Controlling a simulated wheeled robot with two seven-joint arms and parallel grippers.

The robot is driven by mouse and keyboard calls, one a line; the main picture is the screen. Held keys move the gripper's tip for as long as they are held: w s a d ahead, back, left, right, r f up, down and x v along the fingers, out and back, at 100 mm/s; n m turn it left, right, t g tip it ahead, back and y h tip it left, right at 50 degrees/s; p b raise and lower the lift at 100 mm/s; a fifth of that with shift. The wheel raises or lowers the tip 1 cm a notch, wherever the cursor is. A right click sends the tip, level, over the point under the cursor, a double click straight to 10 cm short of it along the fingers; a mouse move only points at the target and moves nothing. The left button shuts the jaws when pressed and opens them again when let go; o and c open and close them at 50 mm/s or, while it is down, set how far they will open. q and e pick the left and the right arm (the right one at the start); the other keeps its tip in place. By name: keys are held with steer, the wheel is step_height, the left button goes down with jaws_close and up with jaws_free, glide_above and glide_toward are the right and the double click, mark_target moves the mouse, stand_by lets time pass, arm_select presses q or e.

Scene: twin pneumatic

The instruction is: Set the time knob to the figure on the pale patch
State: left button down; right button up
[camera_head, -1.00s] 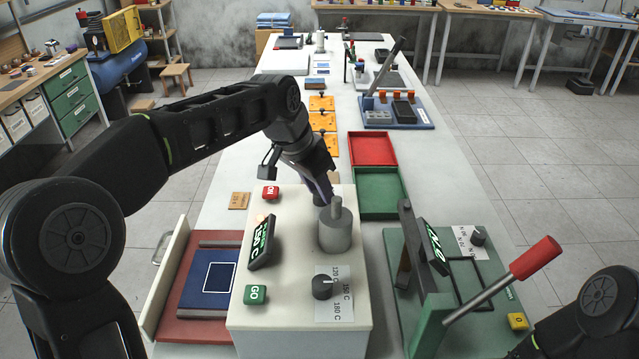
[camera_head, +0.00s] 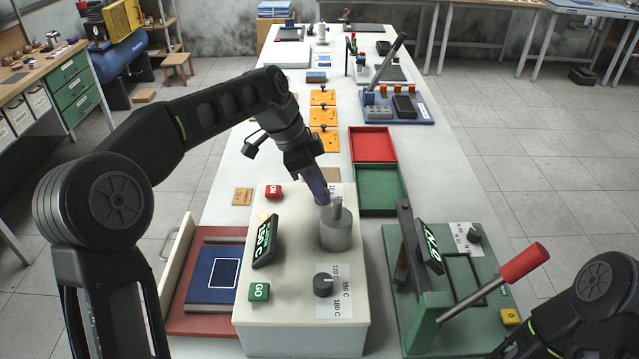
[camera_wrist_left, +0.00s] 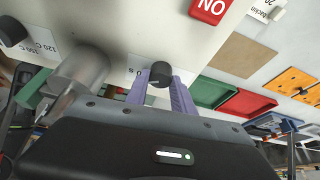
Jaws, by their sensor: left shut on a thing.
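A cream press box (camera_head: 290,310) stands at the near end of the long table. The time knob (camera_wrist_left: 160,75) is black and sits between the purple fingertips of my left gripper (camera_wrist_left: 162,82). A white label with an "S" marking (camera_wrist_left: 138,74) lies beside the knob, partly covered. In the head view my left gripper (camera_head: 324,190) reaches down behind the grey cylinder (camera_head: 336,232), which hides the knob. A tan patch (camera_head: 242,196) with small, unreadable writing lies on the table left of the box. My right gripper is out of view.
On the box are a second knob (camera_head: 323,284) with temperature marks, a display (camera_head: 266,241) showing 150 C, a red ON button (camera_head: 274,191) and a green GO button (camera_head: 259,291). A green lever machine (camera_head: 425,310) stands at right. Red (camera_head: 373,144) and green trays lie beyond.

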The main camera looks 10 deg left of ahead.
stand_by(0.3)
arm_select(q)
steer(key=c, duration=1.1)
jaws_free()
steer(key=v, duration=0.8)
